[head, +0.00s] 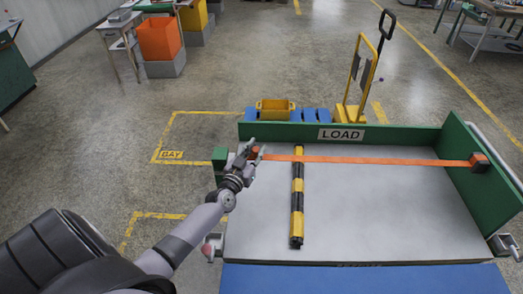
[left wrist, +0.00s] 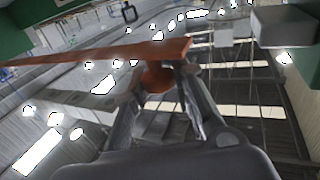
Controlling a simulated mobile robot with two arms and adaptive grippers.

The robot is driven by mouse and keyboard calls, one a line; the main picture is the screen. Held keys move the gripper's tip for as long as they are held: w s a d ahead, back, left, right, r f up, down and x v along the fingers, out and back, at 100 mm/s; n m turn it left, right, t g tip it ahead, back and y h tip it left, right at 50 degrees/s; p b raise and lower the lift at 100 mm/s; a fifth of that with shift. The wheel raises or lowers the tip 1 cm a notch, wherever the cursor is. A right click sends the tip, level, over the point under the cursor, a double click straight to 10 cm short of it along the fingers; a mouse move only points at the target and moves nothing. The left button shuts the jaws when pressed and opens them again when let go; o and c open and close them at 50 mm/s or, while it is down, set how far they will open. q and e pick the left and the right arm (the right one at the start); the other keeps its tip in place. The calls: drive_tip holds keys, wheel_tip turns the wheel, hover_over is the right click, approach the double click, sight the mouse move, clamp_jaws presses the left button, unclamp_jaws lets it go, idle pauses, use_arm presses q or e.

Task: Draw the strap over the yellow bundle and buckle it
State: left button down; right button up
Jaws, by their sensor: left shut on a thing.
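The orange strap (head: 390,160) runs from a dark anchor (head: 480,162) at the right side of the load bed across to my left gripper (head: 257,154). It crosses the far part of the yellow-and-black bundle (head: 297,205), which lies lengthwise on the grey bed. My left gripper is shut on the strap's end, left of the bundle and close to a green block (head: 219,158) at the bed's left edge. In the left wrist view the strap (left wrist: 120,53) stretches left from the fingers, with a rounded orange part (left wrist: 157,78) between them. I cannot make out a buckle clearly. My right gripper is not visible.
A green board with a LOAD sign (head: 341,134) walls the bed's far side. A yellow bin (head: 275,109) and a yellow hand truck (head: 350,113) stand behind it. Metal fittings (head: 503,246) stick out at the near right.

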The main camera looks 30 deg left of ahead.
use_arm(q)
drive_tip(key=s+a, duration=0.1)
drive_tip(key=a, duration=0.1)
drive_tip(key=shift+s+a, duration=0.3)
drive_tip(key=shift+s, duration=0.05)
drive_tip(key=c, duration=1.4)
unclamp_jaws()
drive_tip(key=shift+d+r, duration=0.1)
wheel_tip(320, 180, up, 10)
drive_tip(key=shift+o, duration=0.2)
